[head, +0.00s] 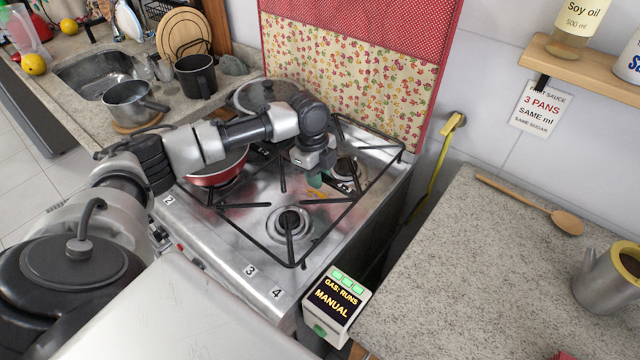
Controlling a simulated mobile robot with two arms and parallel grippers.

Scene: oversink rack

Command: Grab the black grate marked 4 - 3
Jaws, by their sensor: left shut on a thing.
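The black grate (352,202) is the right-hand wire frame on the steel stove (215,235), over two burners (289,223). Labels 3 (250,271) and 4 (277,293) are on the stove's front edge below it. My left arm reaches across the stove from the left. My left gripper (315,180) points down over the middle of the grate, shut on a bar of it; the arm's wrist partly hides the contact. I cannot tell whether the grate is lifted off the stove top. My right gripper is out of view.
A red pan (217,172) and a lidded pan (255,96) are on the left and back of the stove. A box reading "GAS: RUNS MANUAL" (335,305) is at the front right corner. The right counter (450,270) has free room beside a wooden spoon (535,207).

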